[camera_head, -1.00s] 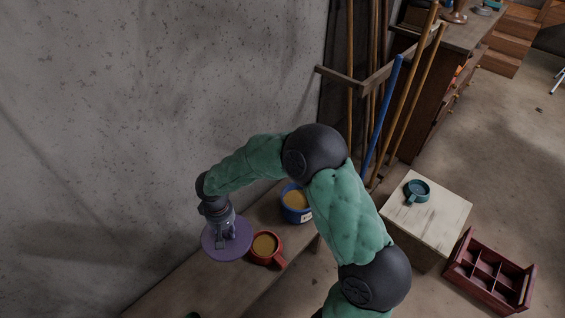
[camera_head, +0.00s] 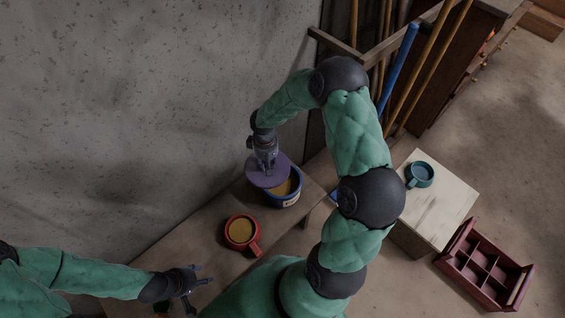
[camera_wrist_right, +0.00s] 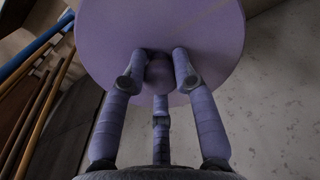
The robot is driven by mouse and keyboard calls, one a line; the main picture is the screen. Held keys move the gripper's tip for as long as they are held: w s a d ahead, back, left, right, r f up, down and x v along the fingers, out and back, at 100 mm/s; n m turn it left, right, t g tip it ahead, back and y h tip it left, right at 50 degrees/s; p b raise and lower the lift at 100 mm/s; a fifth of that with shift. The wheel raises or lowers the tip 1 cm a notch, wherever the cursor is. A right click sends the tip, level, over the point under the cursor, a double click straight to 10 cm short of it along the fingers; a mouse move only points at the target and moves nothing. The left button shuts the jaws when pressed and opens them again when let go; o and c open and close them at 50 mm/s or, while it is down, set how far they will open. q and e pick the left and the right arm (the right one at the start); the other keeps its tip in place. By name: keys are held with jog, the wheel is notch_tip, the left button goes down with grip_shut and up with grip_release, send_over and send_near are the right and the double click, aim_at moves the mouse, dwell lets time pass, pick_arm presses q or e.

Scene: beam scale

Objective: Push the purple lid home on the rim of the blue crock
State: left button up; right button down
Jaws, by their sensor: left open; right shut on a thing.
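The purple lid (camera_head: 281,168) is a flat disc gripped from above by my right gripper (camera_head: 266,170), which is shut on its knob. In the right wrist view the lid (camera_wrist_right: 205,30) fills the top, with the fingers of my right gripper (camera_wrist_right: 158,68) closed around the knob. The blue crock (camera_head: 288,200) stands on the bench with yellowish contents. The lid overlaps the crock's far left part and leaves its near right opening showing; whether they touch is unclear. My left gripper (camera_head: 194,281) is open and empty at the lower left.
A red mug (camera_head: 241,233) with yellowish contents stands on the wooden bench (camera_head: 200,245), left of the crock. A teal mug (camera_head: 420,174) sits on a pale table (camera_head: 436,212). A red divided crate (camera_head: 483,268) is on the floor. Poles (camera_head: 400,70) lean behind.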

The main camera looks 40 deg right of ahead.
aim_at(282, 163)
jog(key=d+f, duration=0.1)
jog(key=s+d+f, duration=0.1)
jog(key=d, duration=0.1)
jog(key=s+d+f, duration=0.1)
jog(key=d, duration=0.1)
jog(key=shift+f, duration=0.3)
jog(key=shift+f, duration=0.1)
jog(key=shift+f+b, duration=2.5)
jog(key=shift+f, duration=0.2)
jog(key=shift+f+b, duration=1.15)
jog(key=shift+f, duration=0.2)
jog(key=c, duration=0.9)
grip_release()
jog(key=shift+r, duration=0.2)
notch_tip(282, 163, up, 12)
jog(key=shift+f, duration=0.15)
